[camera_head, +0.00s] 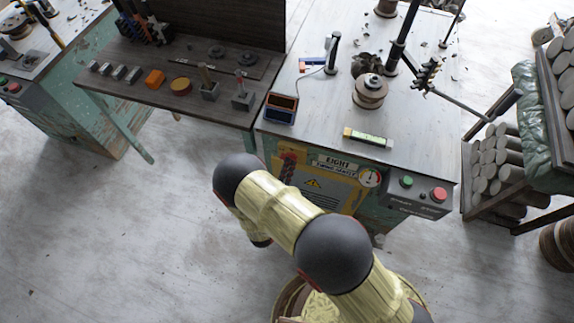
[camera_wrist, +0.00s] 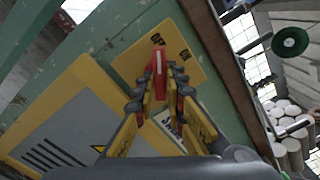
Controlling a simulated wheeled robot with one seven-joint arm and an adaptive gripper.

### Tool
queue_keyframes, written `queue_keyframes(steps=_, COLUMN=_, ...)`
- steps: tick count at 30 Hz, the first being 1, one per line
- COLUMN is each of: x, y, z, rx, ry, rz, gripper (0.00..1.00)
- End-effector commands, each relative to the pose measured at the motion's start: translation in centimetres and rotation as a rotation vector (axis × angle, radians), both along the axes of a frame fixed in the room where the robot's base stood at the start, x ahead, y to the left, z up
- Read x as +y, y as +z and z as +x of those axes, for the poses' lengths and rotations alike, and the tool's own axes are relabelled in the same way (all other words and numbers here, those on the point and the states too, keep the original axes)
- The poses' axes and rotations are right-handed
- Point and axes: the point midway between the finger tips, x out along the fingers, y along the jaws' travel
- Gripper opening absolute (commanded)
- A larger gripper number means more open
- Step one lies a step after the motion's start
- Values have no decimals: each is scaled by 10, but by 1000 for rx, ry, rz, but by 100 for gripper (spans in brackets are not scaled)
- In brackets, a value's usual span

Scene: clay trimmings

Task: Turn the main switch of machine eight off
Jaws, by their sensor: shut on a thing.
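Machine eight is the bench with the "EIGHT" label plate (camera_head: 338,163) on its teal front panel. The fingers and wrist hide the lower part of the handle.
A control box with a green button (camera_head: 406,181) and a red button (camera_head: 439,194) sits right of a round gauge (camera_head: 370,177). A yellow warning panel (camera_head: 325,192) is below the label. A side table (camera_head: 130,65) adjoins at left. The floor in front is clear.

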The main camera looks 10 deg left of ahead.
Motion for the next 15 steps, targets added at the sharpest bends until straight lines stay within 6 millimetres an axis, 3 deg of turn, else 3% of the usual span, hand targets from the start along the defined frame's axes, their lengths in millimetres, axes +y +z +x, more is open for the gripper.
queue_keyframes(steps=15, x=2, y=-1, z=0, rx=34, ry=3, rz=-429, gripper=0)
